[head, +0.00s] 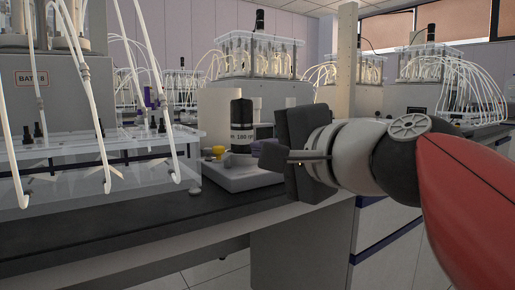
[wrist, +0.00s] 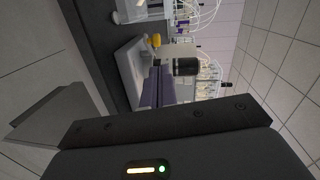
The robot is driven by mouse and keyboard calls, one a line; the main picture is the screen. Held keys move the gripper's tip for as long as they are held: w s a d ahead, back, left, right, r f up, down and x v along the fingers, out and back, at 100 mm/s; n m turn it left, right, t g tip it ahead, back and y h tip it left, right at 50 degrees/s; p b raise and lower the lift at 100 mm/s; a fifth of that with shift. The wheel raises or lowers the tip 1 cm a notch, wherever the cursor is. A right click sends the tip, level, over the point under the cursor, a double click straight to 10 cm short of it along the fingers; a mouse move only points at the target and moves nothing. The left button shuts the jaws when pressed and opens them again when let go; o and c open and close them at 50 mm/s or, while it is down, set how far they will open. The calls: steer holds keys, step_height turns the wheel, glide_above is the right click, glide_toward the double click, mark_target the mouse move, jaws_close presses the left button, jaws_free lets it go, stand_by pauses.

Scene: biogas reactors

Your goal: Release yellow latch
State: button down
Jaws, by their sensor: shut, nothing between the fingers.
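The yellow latch (head: 218,150) is a small yellow piece on the left side of a pale bench device (head: 243,178), beside a dark cylinder (head: 242,125) with a label. It also shows small near the top of the wrist view (wrist: 154,41), where the scene is turned sideways. My gripper (head: 268,157) is to the right of the latch in the head view, in front of the device's right end and apart from the latch. It is shut and empty. It hides the right part of the device.
A dark bench top (head: 120,212) runs along the front. A clear-lidded tank (head: 90,165) with white hoses stands left of the device. A purple part (wrist: 150,88) lies between my gripper and the latch in the wrist view. The floor in front is clear.

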steer(key=v, duration=0.3)
steer(key=a+v, duration=0.1)
steer(key=v, duration=0.1)
steer(key=shift+s, duration=0.3)
steer(key=shift+f, duration=0.1)
